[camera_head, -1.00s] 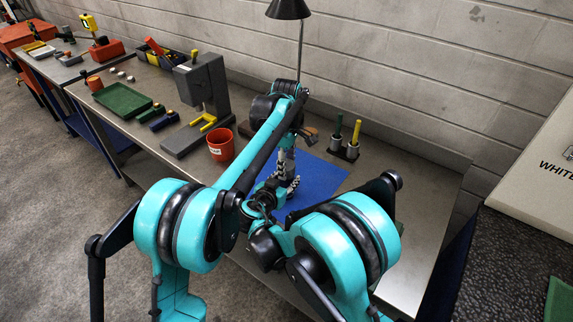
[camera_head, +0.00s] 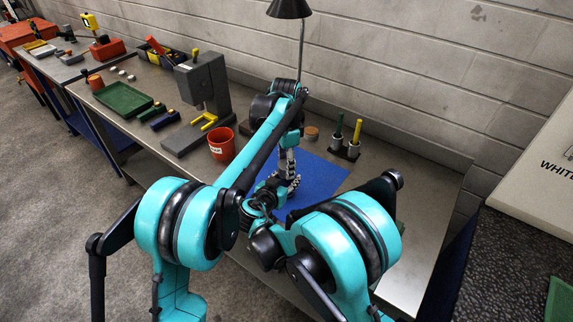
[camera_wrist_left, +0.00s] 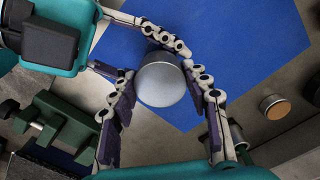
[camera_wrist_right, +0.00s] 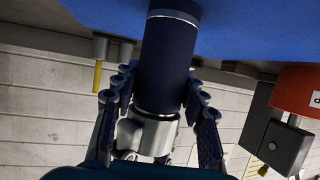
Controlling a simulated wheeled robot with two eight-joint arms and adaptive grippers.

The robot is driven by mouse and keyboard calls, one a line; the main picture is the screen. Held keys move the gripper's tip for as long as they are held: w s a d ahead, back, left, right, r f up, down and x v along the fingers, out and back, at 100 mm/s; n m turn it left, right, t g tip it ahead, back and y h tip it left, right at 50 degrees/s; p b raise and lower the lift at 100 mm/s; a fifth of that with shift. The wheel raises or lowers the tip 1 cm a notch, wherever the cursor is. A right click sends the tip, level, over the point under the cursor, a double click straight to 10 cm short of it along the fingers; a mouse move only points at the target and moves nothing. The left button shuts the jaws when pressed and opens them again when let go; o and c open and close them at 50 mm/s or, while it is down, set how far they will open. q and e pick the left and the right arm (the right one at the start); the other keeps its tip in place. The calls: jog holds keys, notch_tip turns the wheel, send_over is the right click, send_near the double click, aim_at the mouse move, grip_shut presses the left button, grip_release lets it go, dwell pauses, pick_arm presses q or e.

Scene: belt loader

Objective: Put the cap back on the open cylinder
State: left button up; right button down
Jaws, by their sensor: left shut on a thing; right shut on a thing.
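A dark blue cylinder (camera_wrist_right: 165,65) stands between the fingers of my right gripper (camera_wrist_right: 156,88), which is shut on it; the right wrist view shows it upside down. A silver cap (camera_wrist_left: 160,80) shows from above as a round, plain disc in the left wrist view. My left gripper (camera_head: 288,178) is shut on the cap from above. The silver cap also shows at the cylinder's end in the right wrist view (camera_wrist_right: 150,135). It lies in line with the cylinder or nearly so; whether it is fully seated I cannot tell. In the head view my arms hide both pieces.
A blue mat (camera_head: 322,178) lies under the grippers. A holder with a green and a yellow tool (camera_head: 345,150) stands behind it, near a brown disc (camera_head: 311,133). A red cup (camera_head: 222,146) and a grey press (camera_head: 203,90) stand to the left. A lamp (camera_head: 289,9) rises behind.

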pick_arm(q)
jog(key=m, duration=0.7)
jog(key=shift+w, duration=0.1)
jog(key=m, duration=0.5)
jog(key=shift+m, duration=0.3)
jog(key=o, duration=1.2)
notch_tip(320, 180, up, 12)
pick_arm(e)
jog(key=c, duration=0.8)
grip_release()
